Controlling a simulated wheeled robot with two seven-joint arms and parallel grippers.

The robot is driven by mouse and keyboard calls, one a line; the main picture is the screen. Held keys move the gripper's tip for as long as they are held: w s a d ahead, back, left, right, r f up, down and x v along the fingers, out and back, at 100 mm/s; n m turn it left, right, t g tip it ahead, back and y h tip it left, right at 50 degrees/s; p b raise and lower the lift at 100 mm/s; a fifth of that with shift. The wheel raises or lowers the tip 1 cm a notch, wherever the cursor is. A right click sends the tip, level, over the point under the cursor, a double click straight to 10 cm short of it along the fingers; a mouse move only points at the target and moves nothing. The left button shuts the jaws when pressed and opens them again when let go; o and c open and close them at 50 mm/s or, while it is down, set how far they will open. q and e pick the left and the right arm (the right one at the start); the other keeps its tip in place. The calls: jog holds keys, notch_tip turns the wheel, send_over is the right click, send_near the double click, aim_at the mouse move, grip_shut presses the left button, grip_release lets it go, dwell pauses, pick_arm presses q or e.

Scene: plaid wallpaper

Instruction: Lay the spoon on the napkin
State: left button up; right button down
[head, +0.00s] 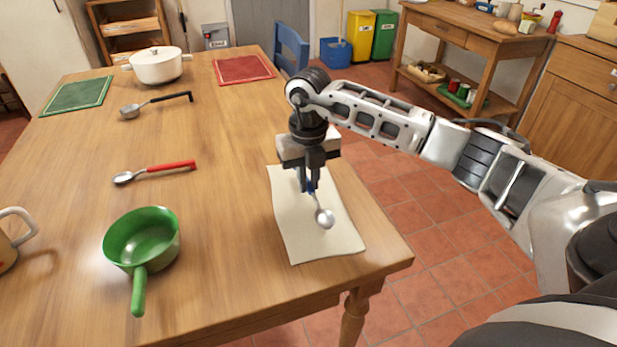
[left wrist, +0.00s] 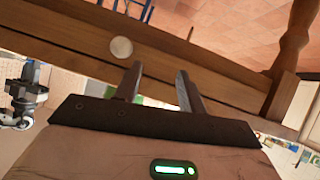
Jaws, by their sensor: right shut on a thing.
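A spoon with a blue handle and a silver bowl (head: 325,218) is held at its handle by my right gripper (head: 309,188). My right gripper is shut on it and points down over the cream napkin (head: 305,240) at the table's right front part. The spoon's bowl shows over the napkin; I cannot tell whether it touches the cloth. Most of the handle is hidden by the fingers. My left gripper (left wrist: 158,85) shows only in the left wrist view. Its two fingers stand apart with nothing between them, near the table's wooden edge.
On the table (head: 225,200) are a green saucepan (head: 142,240), a red-handled spoon (head: 155,171), a black-handled ladle (head: 155,104), a white pot (head: 158,66), a green mat (head: 77,95), a red mat (head: 243,69) and a mug (head: 14,238). Bare wood lies left of the napkin.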

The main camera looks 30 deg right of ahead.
pick_arm(q)
jog(key=shift+f+b, duration=0.35)
jog(key=shift+f, duration=0.15)
pick_arm(e)
jog(key=shift+f, duration=0.65)
jog(key=c, duration=1.4)
grip_release()
jog(key=shift+o, duration=0.2)
pick_arm(q)
jog(key=shift+r+p, duration=0.3)
jog(key=shift+p, duration=0.2)
pick_arm(e)
notch_tip(320, 180, up, 16)
pick_arm(q)
jog(key=shift+s, duration=0.1)
